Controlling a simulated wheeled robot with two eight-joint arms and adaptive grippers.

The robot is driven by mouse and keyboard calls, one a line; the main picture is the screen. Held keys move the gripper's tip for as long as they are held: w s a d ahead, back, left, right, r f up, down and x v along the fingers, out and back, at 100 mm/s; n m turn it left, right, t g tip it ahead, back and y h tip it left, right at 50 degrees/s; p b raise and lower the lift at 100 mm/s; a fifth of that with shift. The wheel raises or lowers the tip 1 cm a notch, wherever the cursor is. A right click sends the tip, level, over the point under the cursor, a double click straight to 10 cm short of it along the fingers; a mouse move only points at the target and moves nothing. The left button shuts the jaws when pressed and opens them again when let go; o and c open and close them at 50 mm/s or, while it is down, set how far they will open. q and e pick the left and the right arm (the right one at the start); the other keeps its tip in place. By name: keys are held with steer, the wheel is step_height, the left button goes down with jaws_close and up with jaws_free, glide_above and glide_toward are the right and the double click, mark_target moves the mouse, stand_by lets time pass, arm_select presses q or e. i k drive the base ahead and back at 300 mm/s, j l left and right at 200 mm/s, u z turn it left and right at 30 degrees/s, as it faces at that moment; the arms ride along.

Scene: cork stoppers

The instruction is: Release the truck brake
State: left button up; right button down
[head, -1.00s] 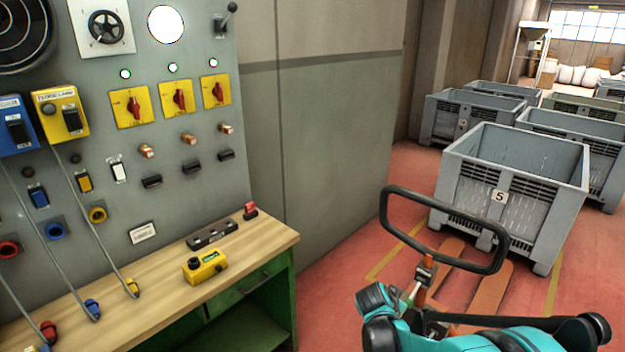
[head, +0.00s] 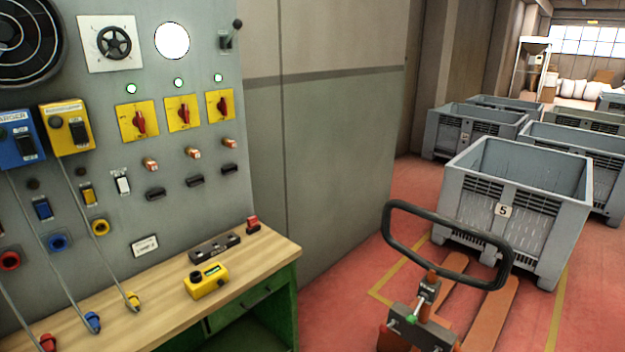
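The pallet truck (head: 422,332) stands on the red floor at the lower right, with orange forks (head: 490,312) pointing away from me. Its black loop handle (head: 450,220) stands up in front of crate 5. A small green part (head: 411,320) sits low on the truck, by the foot of the handle. I cannot tell for sure whether it is the brake, or how it is set. The truck's lower end is cut off by the bottom edge of the picture. Neither of my grippers is in view.
A grey crate marked 5 (head: 561,212) stands just beyond the truck, with more crates behind. At the left are a control panel (head: 205,110) and a wood-topped bench (head: 265,258) with a yellow box (head: 207,283). Red floor (head: 345,305) between bench and truck is clear.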

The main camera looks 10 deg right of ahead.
mark_target(384, 327)
steer(key=i+z, duration=0.2)
steer(key=z, duration=0.15)
steer(key=i+j+z, duration=0.1)
steer(key=i+z, duration=0.25)
steer(key=i+j+z, duration=0.1)
steer(key=z, duration=0.25)
